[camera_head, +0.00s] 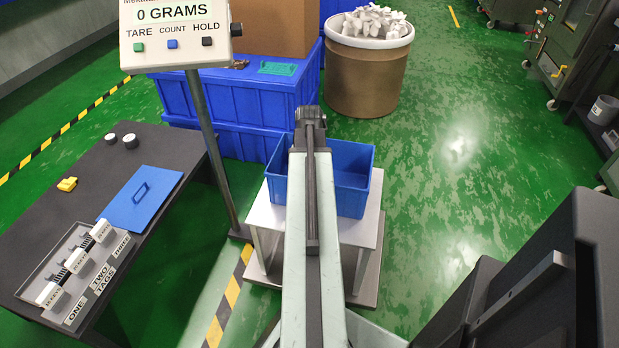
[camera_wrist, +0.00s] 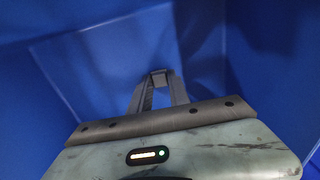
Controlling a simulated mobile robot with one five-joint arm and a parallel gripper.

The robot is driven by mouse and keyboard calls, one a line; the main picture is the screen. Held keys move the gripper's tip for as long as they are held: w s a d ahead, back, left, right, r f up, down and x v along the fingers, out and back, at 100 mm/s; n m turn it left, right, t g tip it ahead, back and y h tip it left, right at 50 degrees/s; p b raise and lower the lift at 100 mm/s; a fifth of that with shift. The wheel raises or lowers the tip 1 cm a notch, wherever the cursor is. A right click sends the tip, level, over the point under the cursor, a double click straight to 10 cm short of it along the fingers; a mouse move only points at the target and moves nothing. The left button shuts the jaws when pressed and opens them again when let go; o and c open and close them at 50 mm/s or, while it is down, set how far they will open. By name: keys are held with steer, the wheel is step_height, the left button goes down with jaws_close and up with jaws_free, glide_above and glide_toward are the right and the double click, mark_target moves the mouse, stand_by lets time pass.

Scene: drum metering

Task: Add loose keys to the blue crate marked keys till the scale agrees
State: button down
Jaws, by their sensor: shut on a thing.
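The open blue crate (camera_head: 356,190) stands on a white-topped stand in the head view. Its visible inside looks bare, and no keys marking shows. The scale's display (camera_head: 176,14) reads 0 GRAMS, with TARE, COUNT and HOLD buttons below. My arm reaches over the crate and hides part of it. In the wrist view my gripper (camera_wrist: 160,78) is among blue walls (camera_wrist: 95,65). Its fingers converge on something small at the tips that I cannot make out. A brown drum (camera_head: 366,82) behind the crate is heaped with pale loose pieces (camera_head: 375,22); I cannot tell if they are keys.
Large blue bins (camera_head: 225,105) stand behind. Machines line the right. Green floor is clear right of the crate.

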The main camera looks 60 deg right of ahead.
steer(key=shift+f, duration=0.25)
steer(key=c, duration=1.1)
jaws_free()
steer(key=shift+c, duration=0.2)
steer(key=shift+r, duration=0.1)
step_height(320, 180, up, 8)
steer(key=p, duration=0.7)
